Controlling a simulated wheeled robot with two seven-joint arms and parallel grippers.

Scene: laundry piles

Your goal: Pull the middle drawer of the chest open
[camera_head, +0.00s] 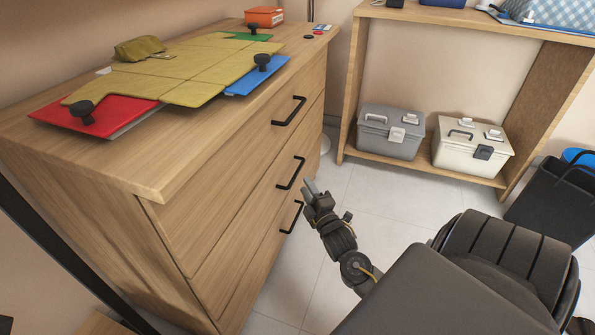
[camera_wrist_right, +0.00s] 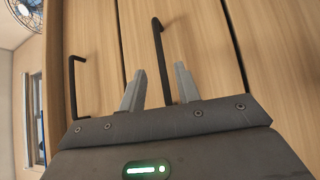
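The wooden chest (camera_head: 160,222) has three drawers with black bar handles, and its fronts look closed and flush. The middle drawer's handle (camera_head: 291,173) is on the chest's right-facing front. It also shows in the wrist view, where the handle (camera_wrist_right: 160,55) runs upright in the picture. My right gripper (camera_head: 311,187) is just right of this handle. In the wrist view my right gripper (camera_wrist_right: 159,90) is open, with the handle seen in the gap between its fingers; I cannot tell whether they touch it. My left gripper is not in view.
The top handle (camera_head: 289,110) and bottom handle (camera_head: 291,217) are above and below. A shelf (camera_head: 468,183) holds a grey box (camera_head: 390,133) and a cream box (camera_head: 465,148). The tiled floor between is clear.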

